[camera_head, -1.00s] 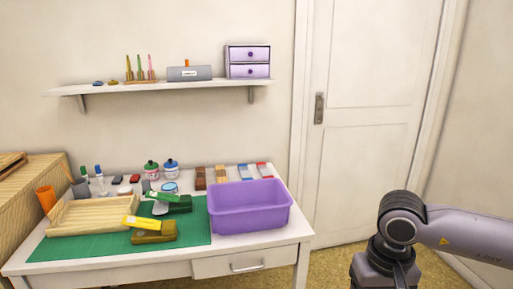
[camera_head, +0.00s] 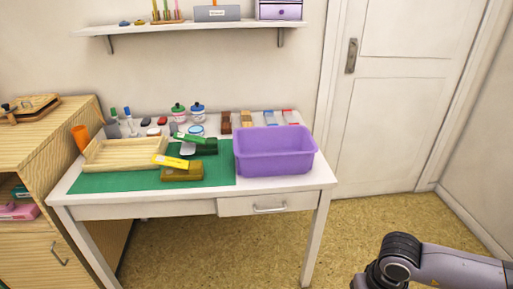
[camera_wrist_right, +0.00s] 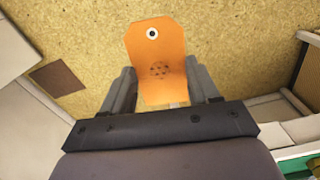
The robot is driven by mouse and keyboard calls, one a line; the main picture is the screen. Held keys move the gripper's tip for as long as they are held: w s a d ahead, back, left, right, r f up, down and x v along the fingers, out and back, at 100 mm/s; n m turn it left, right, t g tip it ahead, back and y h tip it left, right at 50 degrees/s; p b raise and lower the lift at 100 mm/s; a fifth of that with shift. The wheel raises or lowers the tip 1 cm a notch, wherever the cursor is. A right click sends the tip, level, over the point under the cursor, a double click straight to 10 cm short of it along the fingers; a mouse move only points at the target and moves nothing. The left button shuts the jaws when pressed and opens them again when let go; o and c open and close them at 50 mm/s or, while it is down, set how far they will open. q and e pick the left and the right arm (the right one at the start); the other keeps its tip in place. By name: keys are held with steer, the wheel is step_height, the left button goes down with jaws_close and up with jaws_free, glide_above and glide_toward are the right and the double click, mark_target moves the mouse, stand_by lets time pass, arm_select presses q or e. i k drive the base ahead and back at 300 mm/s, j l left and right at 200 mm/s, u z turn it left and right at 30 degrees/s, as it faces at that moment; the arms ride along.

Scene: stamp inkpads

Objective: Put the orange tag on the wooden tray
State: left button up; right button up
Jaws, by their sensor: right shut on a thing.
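The orange tag (camera_wrist_right: 158,55) is in the right wrist view, a flat plate with cut corners, a ringed hole near its far end and a cluster of dark dots. My right gripper (camera_wrist_right: 160,88) is shut on it, with one finger at each side edge. It is held above the floor. The wooden tray (camera_head: 125,154) lies on the green mat at the left of the desk in the head view, and looks empty. In the head view my right arm shows at the lower right, but its fingers are out of frame. My left gripper is not in view.
On the white desk (camera_head: 145,209), a purple bin (camera_head: 274,150) stands right of the green mat (camera_head: 110,182). Open floor lies before the desk.

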mark_target(129, 155)
steer(key=i+j+u, duration=0.1)
steer(key=u, duration=0.35)
steer(key=i+j+u, duration=0.1)
steer(key=u, duration=0.3)
steer(key=i+j+u, duration=0.45)
steer(key=i, duration=0.25)
